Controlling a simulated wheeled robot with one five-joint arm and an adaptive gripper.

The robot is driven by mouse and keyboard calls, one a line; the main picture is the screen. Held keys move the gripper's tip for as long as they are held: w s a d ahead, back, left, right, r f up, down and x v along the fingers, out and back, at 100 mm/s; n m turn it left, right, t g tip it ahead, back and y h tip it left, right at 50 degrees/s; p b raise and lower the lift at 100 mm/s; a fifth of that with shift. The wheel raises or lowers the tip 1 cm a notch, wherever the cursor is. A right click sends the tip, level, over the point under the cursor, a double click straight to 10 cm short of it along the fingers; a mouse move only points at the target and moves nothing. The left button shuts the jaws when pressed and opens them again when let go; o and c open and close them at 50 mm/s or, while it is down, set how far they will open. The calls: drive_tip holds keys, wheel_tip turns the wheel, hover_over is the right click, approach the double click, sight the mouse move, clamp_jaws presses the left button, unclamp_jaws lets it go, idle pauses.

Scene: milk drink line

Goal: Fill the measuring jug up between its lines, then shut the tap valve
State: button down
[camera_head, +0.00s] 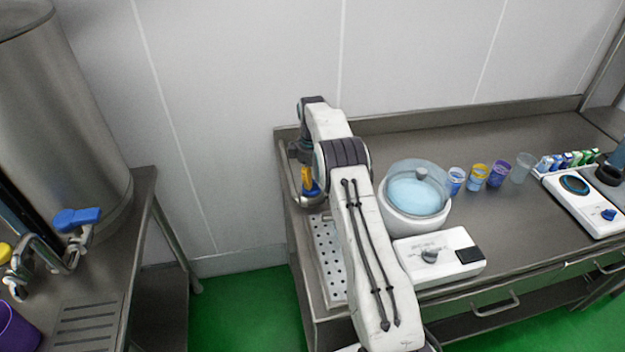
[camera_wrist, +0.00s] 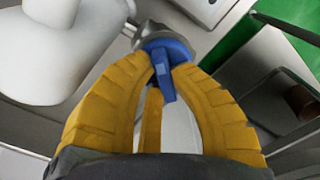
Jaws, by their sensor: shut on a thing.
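My gripper (camera_head: 308,180) is at the left end of the right-hand steel table, beyond my arm. In the wrist view, its yellow fingers (camera_wrist: 168,66) are shut on a blue tap valve handle (camera_wrist: 166,88), which is joined to a metal fitting (camera_wrist: 150,38). The blue handle also shows small in the head view (camera_head: 312,188), beside a curved metal pipe (camera_head: 309,202). A perforated drip tray (camera_head: 327,262) lies on the table below, partly hidden by my arm. I cannot make out the measuring jug, its lines or any liquid flow.
Right of my arm stand a white pot with a clear lid (camera_head: 416,204), a white device with a knob (camera_head: 440,258) and several cups (camera_head: 478,178). On the left table (camera_head: 135,225) are a steel tank (camera_head: 70,120), a blue-handled tap (camera_head: 77,219) and a purple container (camera_head: 17,328).

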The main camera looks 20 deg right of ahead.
idle(0.3)
drive_tip(key=c, duration=1.1)
unclamp_jaws()
drive_tip(key=shift+r, duration=0.1)
drive_tip(key=shift+r, duration=3.65)
